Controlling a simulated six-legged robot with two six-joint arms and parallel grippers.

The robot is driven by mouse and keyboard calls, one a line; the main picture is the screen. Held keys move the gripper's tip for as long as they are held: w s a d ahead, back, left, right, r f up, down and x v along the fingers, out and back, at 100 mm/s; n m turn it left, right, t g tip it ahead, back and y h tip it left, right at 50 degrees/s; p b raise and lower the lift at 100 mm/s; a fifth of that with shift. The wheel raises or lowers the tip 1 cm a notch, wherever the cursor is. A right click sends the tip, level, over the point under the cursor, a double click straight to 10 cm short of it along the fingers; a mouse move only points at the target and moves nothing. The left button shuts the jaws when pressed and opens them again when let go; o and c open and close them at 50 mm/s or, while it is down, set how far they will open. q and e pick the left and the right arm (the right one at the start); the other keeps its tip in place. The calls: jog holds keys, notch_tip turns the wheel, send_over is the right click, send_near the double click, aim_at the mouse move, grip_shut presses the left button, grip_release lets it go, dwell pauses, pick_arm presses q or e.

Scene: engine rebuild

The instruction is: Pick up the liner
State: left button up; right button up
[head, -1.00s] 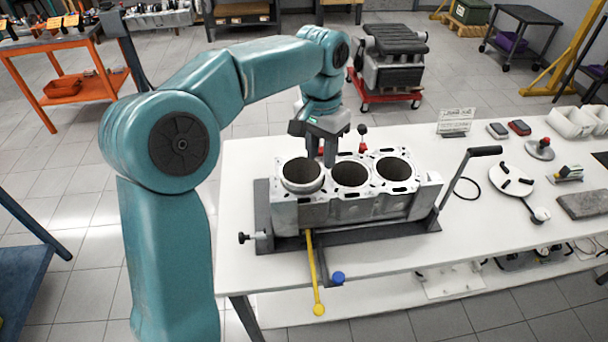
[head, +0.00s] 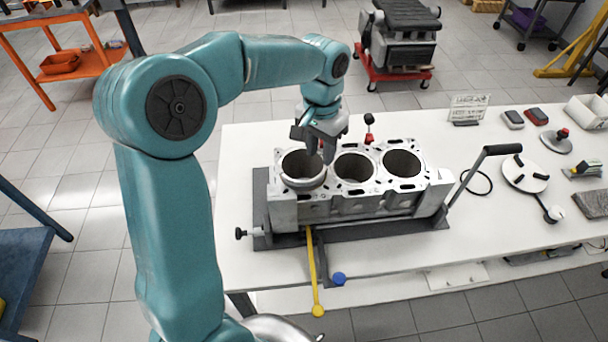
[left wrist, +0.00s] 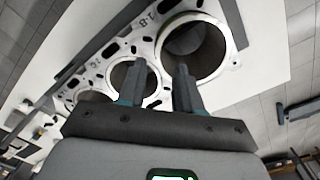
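The liner (head: 303,182) is a grey metal ring standing a little proud of the left bore of the engine block (head: 350,206). In the left wrist view the liner's round rim (left wrist: 237,58) shows as the largest, nearest opening. My left gripper (head: 320,153) is just above the block, at the liner's right side near the middle bore. In the left wrist view its two fingers (left wrist: 160,75) stand apart with nothing between them. One fingertip overlaps the liner's near rim in that view; I cannot tell if it touches. My right gripper is not in view.
The block sits in a dark fixture with a lever handle (head: 497,150) at its right. A yellow bar (head: 313,270) and a blue knob (head: 338,279) are in front. A red-based knob (head: 369,130) stands behind. A round white disc (head: 525,174) lies further right on the white table (head: 240,220).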

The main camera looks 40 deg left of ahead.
aim_at(320, 174)
pick_arm(q)
jog(key=shift+d+f, duration=0.1)
jog(key=shift+f, duration=0.7)
notch_tip(320, 174, down, 6)
jog(key=shift+d+r+p, duration=0.1)
jog(key=shift+p, duration=0.55)
jog(key=shift+s+f, duration=0.15)
jog(key=shift+f, duration=0.15)
grip_shut()
jog(key=shift+r, duration=0.1)
